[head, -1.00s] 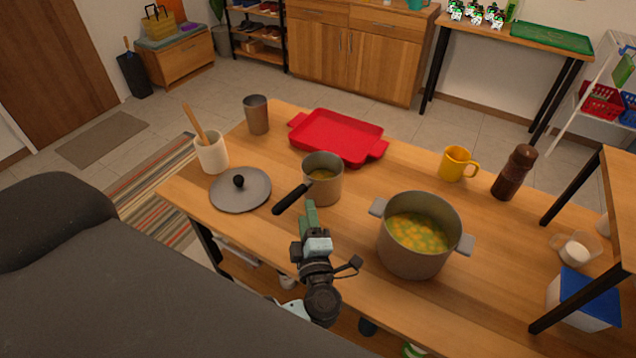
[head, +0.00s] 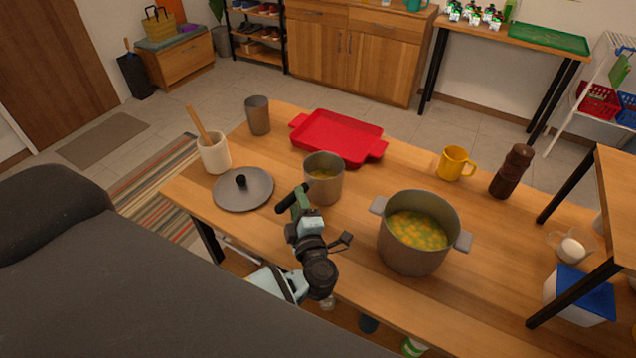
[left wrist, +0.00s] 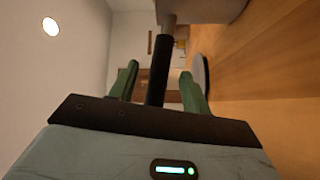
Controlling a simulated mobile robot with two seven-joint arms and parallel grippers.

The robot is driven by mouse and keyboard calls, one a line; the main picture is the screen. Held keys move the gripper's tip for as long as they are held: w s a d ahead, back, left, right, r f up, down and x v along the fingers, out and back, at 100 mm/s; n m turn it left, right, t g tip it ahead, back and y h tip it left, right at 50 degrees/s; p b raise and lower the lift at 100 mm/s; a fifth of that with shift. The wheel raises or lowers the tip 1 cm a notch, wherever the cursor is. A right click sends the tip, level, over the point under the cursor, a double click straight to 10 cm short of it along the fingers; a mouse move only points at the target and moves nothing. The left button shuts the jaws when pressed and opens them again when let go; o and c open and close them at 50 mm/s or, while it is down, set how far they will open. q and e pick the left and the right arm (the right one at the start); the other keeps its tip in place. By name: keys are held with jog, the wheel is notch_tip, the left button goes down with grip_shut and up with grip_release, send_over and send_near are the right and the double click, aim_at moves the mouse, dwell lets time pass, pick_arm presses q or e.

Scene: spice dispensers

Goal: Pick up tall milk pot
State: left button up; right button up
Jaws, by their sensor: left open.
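The tall milk pot (head: 324,180) is a small grey pot with liquid inside, upright on the wooden table, its black handle (head: 291,198) pointing to the lower left. My left gripper (head: 298,203) is at this handle, on the near side of the pot. In the left wrist view the black handle (left wrist: 157,72) runs between the two green fingers (left wrist: 160,85). The fingers are open, with gaps visible on both sides of the handle. The pot body (left wrist: 212,10) shows at the top edge there. My right gripper is not in view.
A large soup pot (head: 415,255) stands right of my left gripper. A grey lid (head: 228,196) lies to the left, near a white utensil holder (head: 215,158) and a metal cup (head: 259,122). A red tray (head: 338,136) lies behind the milk pot. A yellow mug (head: 452,165) stands farther right.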

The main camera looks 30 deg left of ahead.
pick_arm(q)
jog(key=shift+x, duration=1.6)
grip_shut()
